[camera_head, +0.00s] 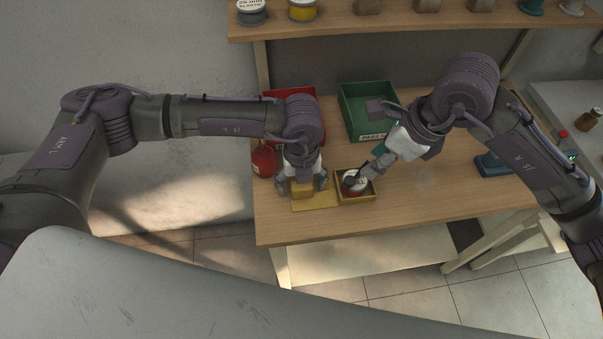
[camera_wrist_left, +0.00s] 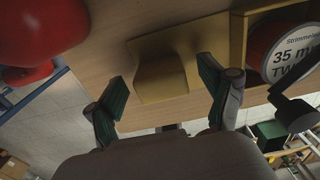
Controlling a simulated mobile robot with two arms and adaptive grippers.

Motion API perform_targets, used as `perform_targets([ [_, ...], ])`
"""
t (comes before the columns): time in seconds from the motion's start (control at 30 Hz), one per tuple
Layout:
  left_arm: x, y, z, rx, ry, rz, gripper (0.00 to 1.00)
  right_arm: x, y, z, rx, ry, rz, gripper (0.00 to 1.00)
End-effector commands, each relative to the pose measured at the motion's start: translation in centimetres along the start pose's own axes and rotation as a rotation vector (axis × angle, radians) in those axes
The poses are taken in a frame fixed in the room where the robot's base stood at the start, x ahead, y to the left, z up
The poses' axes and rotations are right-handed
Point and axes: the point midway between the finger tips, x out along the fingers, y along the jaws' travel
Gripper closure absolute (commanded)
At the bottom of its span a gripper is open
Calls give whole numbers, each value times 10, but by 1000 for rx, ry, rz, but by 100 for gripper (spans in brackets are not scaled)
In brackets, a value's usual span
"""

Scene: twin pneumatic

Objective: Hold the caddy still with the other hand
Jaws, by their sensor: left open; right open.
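The caddy is a yellow plate (camera_head: 315,207) with a raised block (camera_head: 302,187) on its left and a small open box (camera_head: 370,192) on its right. In the left wrist view, gaps show between the block (camera_wrist_left: 163,80) and both green-padded fingers. My right gripper (camera_head: 358,178) is open at the tin, its dark fingertips over the box; contact is unclear.
A red bin (camera_head: 292,92) and a green bin (camera_head: 368,118) stand behind on the wooden table (camera_head: 420,205). A red bottle (camera_head: 263,160) stands close left of my left gripper. A blue object (camera_head: 492,165) is at the right. A shelf (camera_head: 400,25) spans the back.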

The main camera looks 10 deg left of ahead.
Motion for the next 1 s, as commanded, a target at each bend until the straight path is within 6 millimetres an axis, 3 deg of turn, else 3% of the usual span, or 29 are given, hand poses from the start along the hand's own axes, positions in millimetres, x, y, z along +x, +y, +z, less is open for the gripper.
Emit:
perform_targets([
  [0.3, 2, 0, 0, 1, 0, -1, 19, 0, 0, 0, 0, 0, 0, 58],
  [0.73, 2, 0, 0, 0, 0, -1, 90, 0, 0, 0, 0, 0, 0, 58],
  [0.87, 2, 0, 0, 0, 0, -1, 91, 1, 0, 1, -17, 4, 5, 78],
  [1.0, 2, 0, 0, 0, 0, -1, 91, 8, -3, 8, -149, 33, 44, 100],
])
